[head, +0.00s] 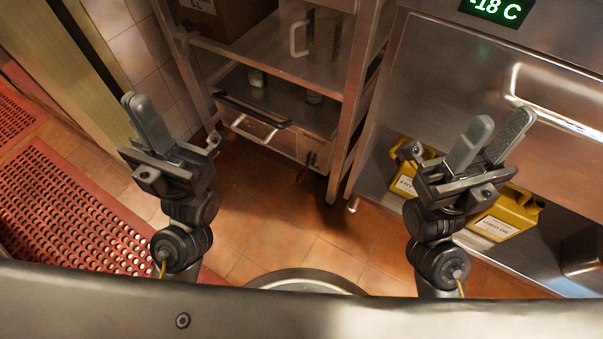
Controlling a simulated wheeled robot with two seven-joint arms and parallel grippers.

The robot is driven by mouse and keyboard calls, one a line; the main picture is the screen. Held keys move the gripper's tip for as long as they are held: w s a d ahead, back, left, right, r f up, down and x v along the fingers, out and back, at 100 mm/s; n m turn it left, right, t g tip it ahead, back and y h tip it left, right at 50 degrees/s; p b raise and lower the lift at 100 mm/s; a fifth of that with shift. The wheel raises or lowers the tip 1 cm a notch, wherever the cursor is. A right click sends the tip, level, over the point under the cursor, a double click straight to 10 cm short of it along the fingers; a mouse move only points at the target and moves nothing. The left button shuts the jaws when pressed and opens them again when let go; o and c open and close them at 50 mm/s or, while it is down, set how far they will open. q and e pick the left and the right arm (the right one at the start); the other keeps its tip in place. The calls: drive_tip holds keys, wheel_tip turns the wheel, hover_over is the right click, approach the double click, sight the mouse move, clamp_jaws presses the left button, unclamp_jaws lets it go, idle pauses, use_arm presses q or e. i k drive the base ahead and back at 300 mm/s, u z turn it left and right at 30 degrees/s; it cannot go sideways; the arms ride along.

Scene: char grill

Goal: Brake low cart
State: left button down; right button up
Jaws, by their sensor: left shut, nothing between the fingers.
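What seems to be the low cart (312,147) is a grey metal body low inside the steel rack, with a dark and pale bar handle along its front edge. My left gripper (147,122) is shut and empty, raised over the floor left of the cart. My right gripper (489,140) is open and empty, well right of the cart in front of the steel counter. Neither gripper appears to touch anything.
The steel rack (350,110) stands around the cart, with a box and a white-handled jug above. Yellow jugs (508,216) sit under the steel counter (440,80) at right. A red perforated mat (65,215) lies at left. Tiled floor (285,215) before the cart is clear.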

sight(300, 175)
drive_tip(key=z, duration=2.75)
drive_tip(key=k, duration=0.65)
drive_tip(key=u, duration=2)
drive_tip(key=i, duration=0.5)
drive_tip(key=z, duration=0.05)
